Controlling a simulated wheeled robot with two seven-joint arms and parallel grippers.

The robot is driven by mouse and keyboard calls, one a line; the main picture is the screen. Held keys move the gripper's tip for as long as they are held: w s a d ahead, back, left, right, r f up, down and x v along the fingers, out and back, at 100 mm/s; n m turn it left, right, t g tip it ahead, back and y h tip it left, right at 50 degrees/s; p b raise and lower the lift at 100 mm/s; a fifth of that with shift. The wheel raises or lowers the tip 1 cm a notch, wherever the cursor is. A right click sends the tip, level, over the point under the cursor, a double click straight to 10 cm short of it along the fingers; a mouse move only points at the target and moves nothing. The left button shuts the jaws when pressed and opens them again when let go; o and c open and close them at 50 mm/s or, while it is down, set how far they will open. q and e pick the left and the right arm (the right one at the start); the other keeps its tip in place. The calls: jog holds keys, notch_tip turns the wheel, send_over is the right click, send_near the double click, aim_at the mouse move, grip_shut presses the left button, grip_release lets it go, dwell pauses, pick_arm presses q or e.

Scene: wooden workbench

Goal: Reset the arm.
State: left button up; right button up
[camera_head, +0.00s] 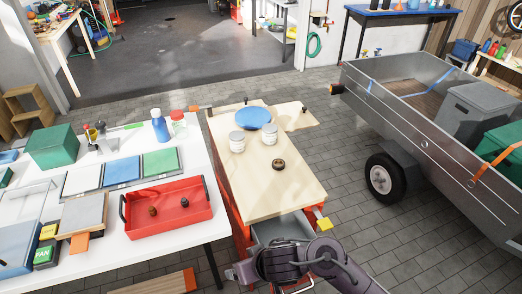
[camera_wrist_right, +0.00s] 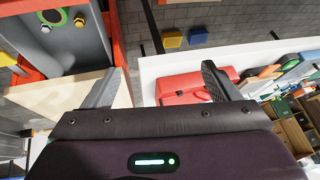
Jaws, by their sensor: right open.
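My right arm (camera_head: 325,262) comes in from the lower right in the head view, bent over the front of the wooden workbench (camera_head: 290,185). Its gripper (camera_head: 232,273) is near the bench's front, by the open grey drawer (camera_head: 275,232), which the arm partly covers. In the right wrist view the two fingers of the right gripper (camera_wrist_right: 163,70) stand wide apart with nothing between them. The drawer shows at upper left there (camera_wrist_right: 75,50), with a green ring and small parts in it. My left gripper is not in view.
A grey trailer (camera_head: 400,125) stands at right.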

jog(key=d+r+m+t+h, duration=0.1)
jog(key=d+r+m+t, duration=0.1)
jog(key=d+r, duration=0.4)
jog(key=s+d+m+g+h, duration=0.15)
jog(key=s+d, duration=0.25)
jog(key=d, duration=0.4)
jog(key=s+d+g+h, duration=0.15)
jog(key=s+d, duration=0.25)
jog(key=d, duration=0.4)
notch_tip(320, 180, down, 36)
jog(key=s+b, duration=0.2)
jog(key=b, duration=0.4)
jog(key=s+d+f+g+b, duration=0.1)
jog(key=s+d+f+b, duration=0.1)
jog(key=s+f, duration=0.8)
jog(key=s+d+f+g+b, duration=0.1)
jog(key=s+d+f+b, duration=0.1)
jog(key=s+f, duration=0.7)
notch_tip(320, 180, down, 3)
jog(key=shift+s+r+n, duration=0.1)
jog(key=shift+s+n, duration=0.25)
jog(key=shift+n, duration=0.1)
